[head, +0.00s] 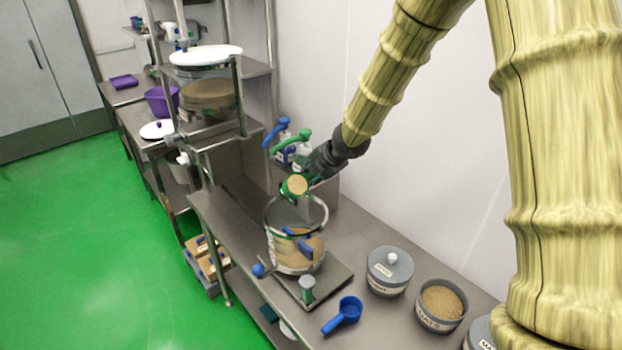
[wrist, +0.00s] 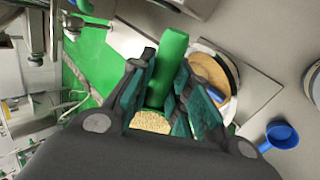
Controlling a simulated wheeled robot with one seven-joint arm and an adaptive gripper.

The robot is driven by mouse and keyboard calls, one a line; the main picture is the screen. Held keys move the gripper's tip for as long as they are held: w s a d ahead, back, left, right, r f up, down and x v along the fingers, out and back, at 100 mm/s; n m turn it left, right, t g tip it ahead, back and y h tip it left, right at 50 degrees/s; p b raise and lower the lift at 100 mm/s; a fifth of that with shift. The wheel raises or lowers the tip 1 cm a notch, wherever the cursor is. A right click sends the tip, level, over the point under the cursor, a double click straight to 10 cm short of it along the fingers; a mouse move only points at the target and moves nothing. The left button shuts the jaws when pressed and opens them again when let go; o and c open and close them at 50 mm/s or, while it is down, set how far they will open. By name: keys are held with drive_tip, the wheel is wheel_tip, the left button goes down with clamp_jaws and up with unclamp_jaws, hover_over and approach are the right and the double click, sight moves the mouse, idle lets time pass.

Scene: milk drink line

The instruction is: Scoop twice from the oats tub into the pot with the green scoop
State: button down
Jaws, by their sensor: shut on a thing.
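My gripper (head: 316,175) is shut on the green scoop (wrist: 172,58), whose handle sits between the fingers in the wrist view. The scoop bowl (head: 295,187) holds pale oats, which also show in the wrist view (wrist: 150,122). The scoop is above the pot's back rim. The pot (head: 270,228) is a clear vessel with a metal rim and tan contents, standing on a flat plate on the bench. The oats tub (head: 428,319) is grey, labelled and open, full of oats, at the front right of the bench, well away from my gripper.
A blue scoop (head: 344,314) lies in front of the plate. A lidded grey tub (head: 390,270) stands between pot and oats tub. Pump bottles with blue (head: 282,127) and green heads stand behind my gripper. A steel rack (head: 240,100) rises at left with a large lidded vessel.

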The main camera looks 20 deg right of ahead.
drive_tip(key=shift+a+f+b, duration=0.1)
drive_tip(key=shift+f+b, duration=0.05)
drive_tip(key=shift+b, duration=0.4)
drive_tip(key=shift+t+b, duration=0.3)
drive_tip(key=shift+b, duration=0.25)
drive_tip(key=shift+s+f+n+t+y+b, duration=0.1)
drive_tip(key=shift+n+t+y+b, duration=0.55)
drive_tip(key=shift+b, duration=3.2)
drive_tip(key=shift+f+m+t+y+b, duration=0.1)
drive_tip(key=shift+t+y+b, duration=0.6)
drive_tip(key=shift+b, duration=3.15)
drive_tip(key=shift+f+n+t+y+b, duration=0.1)
drive_tip(key=shift+n+t+y+b, duration=0.85)
drive_tip(key=shift+b, duration=3.65)
drive_tip(key=shift+f+n+t+y+b, duration=0.2)
drive_tip(key=shift+t+b, duration=1.3)
drive_tip(key=shift+b, duration=3.1)
